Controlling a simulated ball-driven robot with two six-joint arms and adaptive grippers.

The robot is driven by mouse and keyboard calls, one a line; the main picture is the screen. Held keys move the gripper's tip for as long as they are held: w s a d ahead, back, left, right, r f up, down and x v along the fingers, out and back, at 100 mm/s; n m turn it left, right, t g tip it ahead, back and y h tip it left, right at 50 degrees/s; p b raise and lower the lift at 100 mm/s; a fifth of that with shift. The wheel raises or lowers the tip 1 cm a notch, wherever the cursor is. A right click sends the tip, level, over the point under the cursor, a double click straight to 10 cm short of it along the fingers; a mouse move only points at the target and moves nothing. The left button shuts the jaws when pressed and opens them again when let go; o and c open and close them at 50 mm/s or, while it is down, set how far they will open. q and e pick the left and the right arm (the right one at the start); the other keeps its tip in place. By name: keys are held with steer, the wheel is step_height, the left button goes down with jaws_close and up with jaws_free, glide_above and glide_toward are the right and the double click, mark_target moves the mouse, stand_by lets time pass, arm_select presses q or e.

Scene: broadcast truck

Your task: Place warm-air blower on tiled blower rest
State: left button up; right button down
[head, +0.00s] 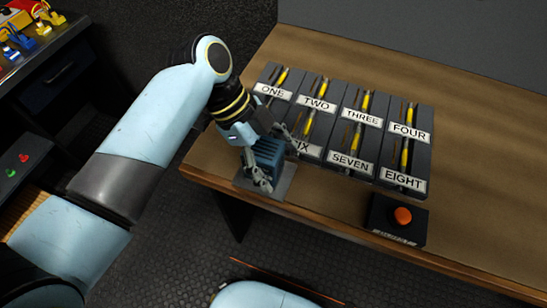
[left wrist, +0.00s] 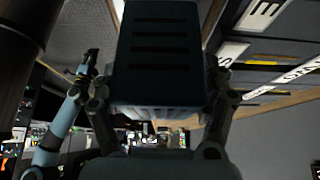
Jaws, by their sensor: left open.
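The warm-air blower (head: 267,153) is a dark blue box with slots, at the left front corner of the wooden table. It appears upright on or just over the tiled blower rest (head: 287,182), a grey plate; contact is hard to tell. My left gripper (head: 264,162) is open, with its fingers on either side of the blower. In the left wrist view the blower (left wrist: 160,52) fills the space between the two fingers. My right gripper is not in the head view; a blue arm with a dark end, likely my right, shows small in the left wrist view.
Several dark numbered modules (head: 365,121) with yellow parts stand close right of the blower. A black box with an orange button (head: 402,215) is near the front edge. The table's right side is clear. A side desk (head: 38,60) with plugs is at far left.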

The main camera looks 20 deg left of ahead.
arm_select(q)
steer(key=v, duration=1.2)
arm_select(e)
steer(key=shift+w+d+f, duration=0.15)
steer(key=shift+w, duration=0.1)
arm_select(q)
steer(key=shift+s, duration=0.1)
